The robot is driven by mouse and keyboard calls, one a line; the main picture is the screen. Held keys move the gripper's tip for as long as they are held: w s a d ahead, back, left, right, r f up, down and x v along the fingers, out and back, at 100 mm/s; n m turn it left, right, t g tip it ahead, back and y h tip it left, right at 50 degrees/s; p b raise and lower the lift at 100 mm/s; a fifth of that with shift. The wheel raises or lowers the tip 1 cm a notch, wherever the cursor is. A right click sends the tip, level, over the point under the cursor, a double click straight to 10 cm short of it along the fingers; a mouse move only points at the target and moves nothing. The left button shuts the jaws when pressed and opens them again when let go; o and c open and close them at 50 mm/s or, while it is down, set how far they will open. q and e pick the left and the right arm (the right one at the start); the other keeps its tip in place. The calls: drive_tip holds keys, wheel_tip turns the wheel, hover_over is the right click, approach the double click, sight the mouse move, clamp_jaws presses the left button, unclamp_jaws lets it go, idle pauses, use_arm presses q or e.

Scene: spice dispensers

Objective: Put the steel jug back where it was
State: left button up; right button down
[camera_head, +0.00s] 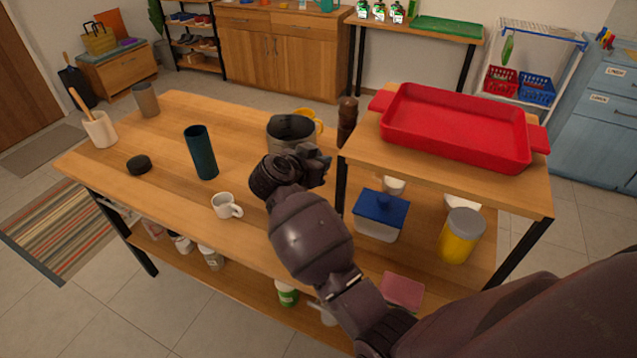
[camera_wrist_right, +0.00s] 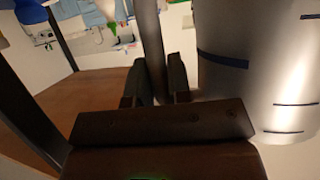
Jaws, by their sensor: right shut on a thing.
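The steel jug (camera_head: 290,128) is upright at the right part of the wooden table (camera_head: 165,185), beside the raised shelf. My right gripper (camera_head: 308,162) is at its near side and hides its lower part. In the right wrist view the jug (camera_wrist_right: 255,65) is a shiny silver cylinder with dark marks. The fingers of my right gripper (camera_wrist_right: 160,85) are shut around its upright handle (camera_wrist_right: 152,40). I cannot tell whether the jug's base touches the table. My left gripper is not in view.
A yellow mug (camera_head: 308,117) and a brown pepper mill (camera_head: 347,122) stand close by the jug. A white cup (camera_head: 226,206), dark tumbler (camera_head: 201,153) and black lid (camera_head: 139,165) stand left. A red tray (camera_head: 455,122) lies on the raised shelf (camera_head: 530,193). The table's middle is fairly clear.

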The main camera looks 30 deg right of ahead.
wheel_tip(320, 180, down, 6)
drive_tip(key=shift+r+b, duration=0.2)
drive_tip(key=shift+b, duration=0.45)
drive_tip(key=shift+f, duration=0.15)
drive_tip(key=shift+f, duration=0.1)
drive_tip(key=c, duration=1.2)
unclamp_jaws()
drive_tip(key=shift+f, duration=0.1)
drive_tip(key=shift+o, duration=0.7)
